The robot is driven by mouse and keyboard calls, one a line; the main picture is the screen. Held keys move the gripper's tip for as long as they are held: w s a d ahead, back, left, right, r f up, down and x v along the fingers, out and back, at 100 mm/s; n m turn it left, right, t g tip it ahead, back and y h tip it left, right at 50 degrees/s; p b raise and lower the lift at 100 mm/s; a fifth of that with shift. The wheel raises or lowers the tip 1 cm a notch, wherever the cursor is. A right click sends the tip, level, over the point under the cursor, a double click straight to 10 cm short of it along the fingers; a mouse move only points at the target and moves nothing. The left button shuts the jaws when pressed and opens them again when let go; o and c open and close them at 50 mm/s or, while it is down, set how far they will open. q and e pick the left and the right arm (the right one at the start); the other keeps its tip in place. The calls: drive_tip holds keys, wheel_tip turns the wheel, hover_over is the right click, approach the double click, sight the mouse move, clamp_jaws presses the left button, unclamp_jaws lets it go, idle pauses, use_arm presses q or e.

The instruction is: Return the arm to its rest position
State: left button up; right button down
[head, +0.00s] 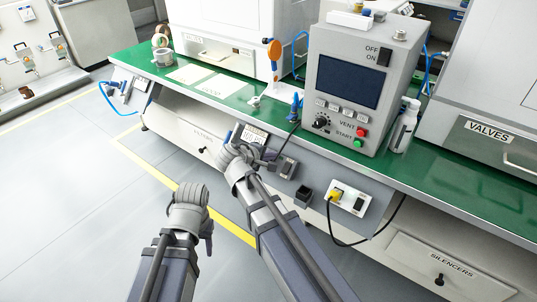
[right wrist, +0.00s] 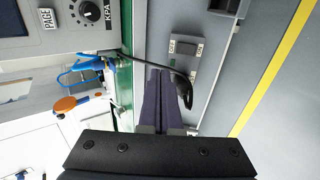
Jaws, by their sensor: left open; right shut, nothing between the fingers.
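My right gripper (head: 236,138) is in front of the bench's front edge in the head view, beside a small grey switch box. In the right wrist view its two dark fingers (right wrist: 166,92) lie together with nothing between them. The switch box (right wrist: 187,48) and a black curved lead lie beyond the fingertips there. My left gripper (head: 190,195) is lower and further left, over open floor and apart from the bench. It is open and holds nothing that I can see; its fingers are partly hidden by its wrist.
The green bench (head: 455,186) crosses the view. On it stand a grey control box (head: 350,85), a white bottle (head: 404,127) and an orange-topped tool (head: 274,58). A yellow plug (head: 336,196) with a black cable sits on the front panel. The floor at left (head: 70,190) is clear.

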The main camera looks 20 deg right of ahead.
idle(0.4)
drive_tip(key=s+a+r+m+g+y+p, duration=0.1)
drive_tip(key=s+a+r+g+y+p, duration=0.1)
drive_tip(key=s+a+r+p, duration=0.2)
drive_tip(key=s+a+r+m+g+y+p, duration=0.1)
drive_tip(key=s+a+r+g+y+p, duration=0.1)
drive_tip(key=s+a+p, duration=0.4)
drive_tip(key=s+a+r+m+g+y+p, duration=0.1)
drive_tip(key=s+a+r+g+y+p, duration=0.2)
drive_tip(key=s+p, duration=0.8)
wheel_tip(320, 180, up, 4)
drive_tip(key=shift+s+a+f+m+p, duration=0.15)
drive_tip(key=shift+a+m+p, duration=0.3)
drive_tip(key=shift+a, duration=0.55)
